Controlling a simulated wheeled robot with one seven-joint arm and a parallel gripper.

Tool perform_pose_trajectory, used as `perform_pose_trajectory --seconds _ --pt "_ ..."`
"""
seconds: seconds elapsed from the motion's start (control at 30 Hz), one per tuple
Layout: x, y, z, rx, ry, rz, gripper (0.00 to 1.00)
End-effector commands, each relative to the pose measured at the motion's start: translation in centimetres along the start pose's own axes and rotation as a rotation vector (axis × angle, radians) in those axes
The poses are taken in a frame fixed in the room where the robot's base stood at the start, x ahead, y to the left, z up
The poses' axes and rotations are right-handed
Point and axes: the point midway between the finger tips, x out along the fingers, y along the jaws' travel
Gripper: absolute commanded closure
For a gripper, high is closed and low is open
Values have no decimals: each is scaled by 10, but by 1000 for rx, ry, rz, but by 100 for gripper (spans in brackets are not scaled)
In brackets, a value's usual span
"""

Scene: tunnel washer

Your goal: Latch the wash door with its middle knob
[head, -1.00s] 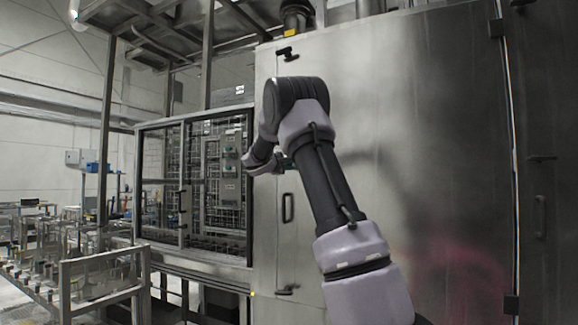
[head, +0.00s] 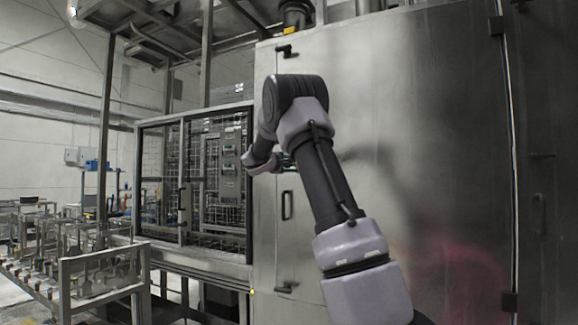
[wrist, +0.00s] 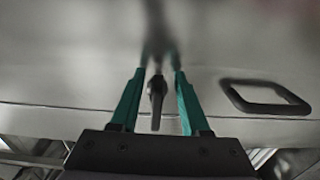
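The wash door (head: 430,130) is a large grey metal panel that looks flush with its frame. In the wrist view the dark middle knob (wrist: 157,95) stands between the two teal fingers of my gripper (wrist: 158,72), with a gap on each side. My gripper is open around the knob, not touching it as far as I can see. In the head view my gripper (head: 287,161) is at the door's left edge, partly behind my arm, and the middle knob cannot be made out there.
A dark door handle (head: 287,205) is just below my gripper; it also shows right of the fingers in the wrist view (wrist: 265,97). Similar knobs sit near the door's top (head: 287,51) and bottom (head: 284,288). A glazed cabinet (head: 180,185) stands left.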

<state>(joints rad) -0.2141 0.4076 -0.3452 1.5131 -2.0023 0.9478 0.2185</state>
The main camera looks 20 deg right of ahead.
Motion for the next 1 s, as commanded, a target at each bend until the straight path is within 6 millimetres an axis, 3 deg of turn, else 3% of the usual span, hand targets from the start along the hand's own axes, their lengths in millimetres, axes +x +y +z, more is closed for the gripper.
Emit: perform_pose_trajectory --seconds 0.37,0.8,1.0 --pt "-9 1 -1 0 3 1 55" --pt "-90 0 -1 0 4 0 55" --pt "-107 0 0 0 1 1 55"
